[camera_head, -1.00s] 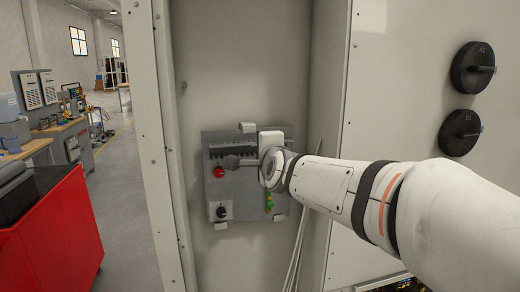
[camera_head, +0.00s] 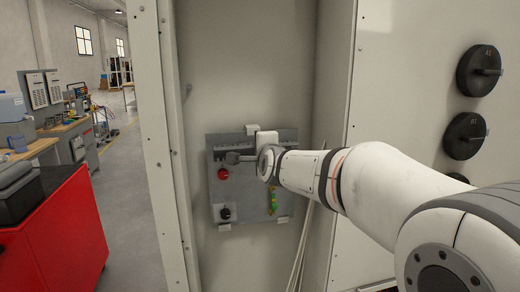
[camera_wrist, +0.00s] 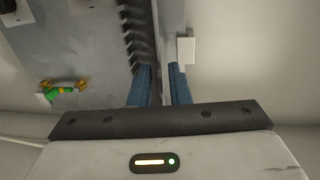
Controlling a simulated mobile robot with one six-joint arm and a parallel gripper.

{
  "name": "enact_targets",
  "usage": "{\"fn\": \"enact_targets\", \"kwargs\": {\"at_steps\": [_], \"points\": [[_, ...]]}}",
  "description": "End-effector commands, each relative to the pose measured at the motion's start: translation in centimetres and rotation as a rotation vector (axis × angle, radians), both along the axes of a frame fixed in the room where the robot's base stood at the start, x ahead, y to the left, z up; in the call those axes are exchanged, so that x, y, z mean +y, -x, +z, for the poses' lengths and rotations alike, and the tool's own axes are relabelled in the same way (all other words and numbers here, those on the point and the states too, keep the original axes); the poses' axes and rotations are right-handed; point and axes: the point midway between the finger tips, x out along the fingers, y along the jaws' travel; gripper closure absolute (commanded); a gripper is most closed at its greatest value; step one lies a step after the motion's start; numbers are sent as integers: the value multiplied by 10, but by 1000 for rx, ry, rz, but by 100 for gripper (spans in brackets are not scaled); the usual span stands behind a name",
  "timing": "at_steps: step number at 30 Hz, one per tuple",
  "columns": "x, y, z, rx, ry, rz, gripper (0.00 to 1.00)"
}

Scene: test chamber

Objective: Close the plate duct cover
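A grey mounting plate (camera_head: 240,202) hangs on the back wall of the tall cabinet. A slotted duct runs along its top; its comb-like teeth (camera_wrist: 132,30) show in the wrist view. A pale strip (camera_wrist: 163,25), perhaps the duct cover, lies just right of the teeth; I cannot tell if it is seated. My gripper (camera_wrist: 159,68) is at the duct, its blue fingers apart on either side of the pale strip's line. Contact is unclear. In the head view my gripper (camera_head: 232,158) is small and partly hides the duct.
The plate carries a red button (camera_head: 223,174), a black knob (camera_head: 224,213) and a green-yellow part (camera_head: 272,203). White cables (camera_head: 300,250) hang at right. Cabinet side walls flank the plate. A red cabinet (camera_head: 65,230) stands left.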

Motion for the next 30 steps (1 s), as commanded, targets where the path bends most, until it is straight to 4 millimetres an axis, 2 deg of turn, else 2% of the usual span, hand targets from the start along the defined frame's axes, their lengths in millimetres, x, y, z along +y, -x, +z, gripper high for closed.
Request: {"fn": "enact_targets", "kwargs": {"at_steps": [1,6,17,30], "points": [[0,0,0,0,0,0,88],[0,0,0,0,0,-1,100],[-1,0,-1,-2,0,-1,100],[-2,0,-16,-87,-23,-2,100]]}}
